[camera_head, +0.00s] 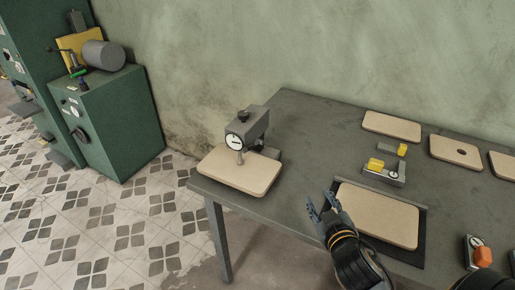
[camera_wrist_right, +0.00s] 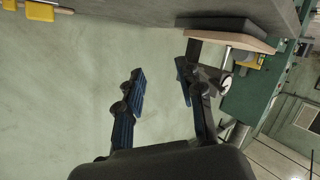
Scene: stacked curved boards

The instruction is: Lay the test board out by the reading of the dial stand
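The dial stand (camera_head: 246,128), grey with a round white dial (camera_head: 234,142), stands at the table's left corner. A tan board (camera_head: 238,172) with rounded corners lies under its plunger. The stand's dial (camera_wrist_right: 226,82) also shows in the right wrist view, but its reading is too small to tell. My right gripper (camera_head: 321,201) is open and empty, right of the dial stand and beside another tan board (camera_head: 378,214) lying on a dark mat (camera_head: 407,258). Its spread blue-padded fingers (camera_wrist_right: 160,70) show nothing between them. My left gripper is out of view.
Several boards lie at the back right, including a plain one (camera_head: 392,126) and one with a hole (camera_head: 455,151). A grey block with a yellow piece (camera_head: 376,164) stands behind the mat. An orange-knobbed device (camera_head: 481,256) is at lower right. The table (camera_head: 300,150) is clear between stand and mat.

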